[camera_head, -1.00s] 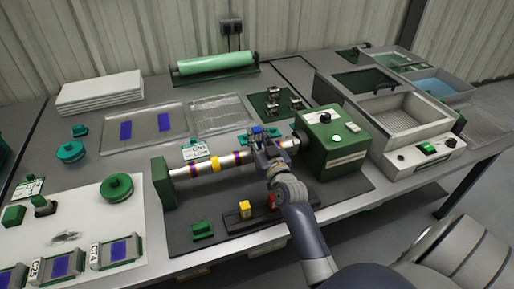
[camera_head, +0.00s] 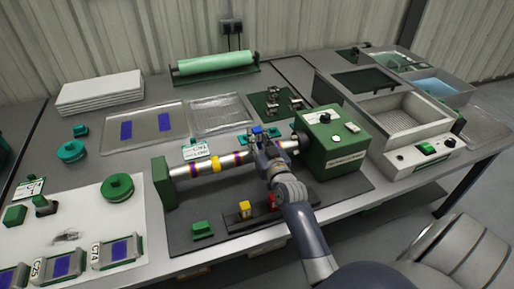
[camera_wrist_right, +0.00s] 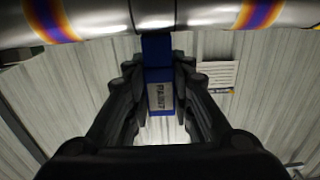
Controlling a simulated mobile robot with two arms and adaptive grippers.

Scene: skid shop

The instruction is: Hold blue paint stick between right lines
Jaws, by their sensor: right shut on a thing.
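A shiny metal tube (camera_head: 205,166) with coloured bands lies across the green machine. My right gripper (camera_head: 264,145) is over the tube's right part and is shut on the blue paint stick (camera_head: 257,130). In the right wrist view the blue paint stick (camera_wrist_right: 160,76) stands between the fingers of the gripper (camera_wrist_right: 160,100), its far end at the tube (camera_wrist_right: 200,14). There it sits between a left purple-orange band (camera_wrist_right: 50,20) and a right one (camera_wrist_right: 258,13). Whether it touches the tube is hard to tell. My left gripper is not in view.
A green machine housing (camera_head: 332,143) stands right of the tube, a green end support (camera_head: 162,183) left. A yellow block (camera_head: 245,209) and a green block (camera_head: 203,230) sit in front. Trays (camera_head: 145,145) lie behind.

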